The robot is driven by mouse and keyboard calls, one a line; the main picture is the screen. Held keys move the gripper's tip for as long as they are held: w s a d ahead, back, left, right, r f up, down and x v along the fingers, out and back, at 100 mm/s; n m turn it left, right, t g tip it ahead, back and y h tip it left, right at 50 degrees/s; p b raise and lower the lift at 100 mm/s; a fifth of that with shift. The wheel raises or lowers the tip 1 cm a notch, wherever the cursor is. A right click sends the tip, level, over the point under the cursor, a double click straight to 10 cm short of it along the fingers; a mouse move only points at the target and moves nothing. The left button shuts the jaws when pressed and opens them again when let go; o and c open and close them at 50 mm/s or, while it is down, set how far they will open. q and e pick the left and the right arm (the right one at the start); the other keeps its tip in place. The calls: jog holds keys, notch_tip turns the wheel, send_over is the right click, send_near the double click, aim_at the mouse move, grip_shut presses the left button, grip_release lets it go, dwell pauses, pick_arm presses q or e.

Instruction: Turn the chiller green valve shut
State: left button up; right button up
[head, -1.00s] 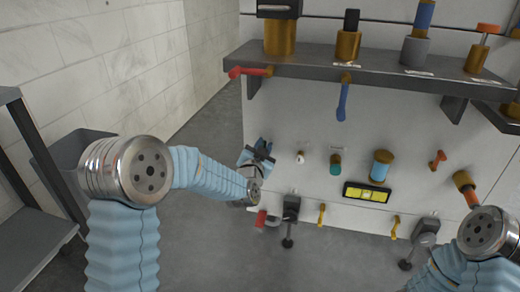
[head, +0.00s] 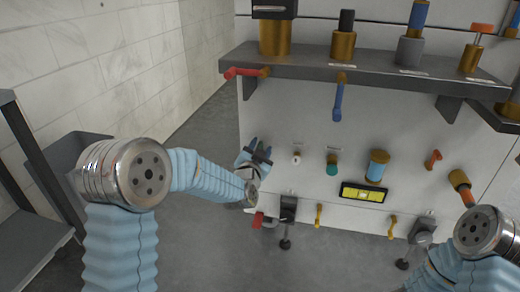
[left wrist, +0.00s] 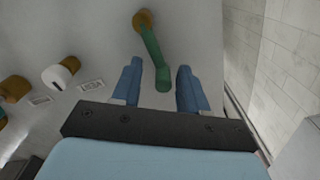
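The green valve (left wrist: 152,48) is a green lever handle on a brass stem, set in the white panel. In the left wrist view it hangs down between the two blue fingers of my left gripper (left wrist: 160,72), with visible gaps on both sides. My left gripper is open and does not hold the handle. In the head view my left gripper (head: 257,150) is at the left part of the panel front, and I cannot make out the green handle there. My right gripper is out of view.
A white knob (head: 296,157), a teal knob (head: 331,167) and a blue cylinder (head: 377,165) are to the right on the panel. A shelf (head: 360,66) with a red lever (head: 244,72) and a blue lever (head: 338,102) juts out above. A dark cart (head: 30,200) stands at left.

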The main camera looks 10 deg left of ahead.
pick_arm(q)
jog(key=s, duration=1.3)
jog(key=shift+s+a+p, duration=0.2)
jog(key=shift+s+p, duration=0.2)
jog(key=shift+p, duration=0.05)
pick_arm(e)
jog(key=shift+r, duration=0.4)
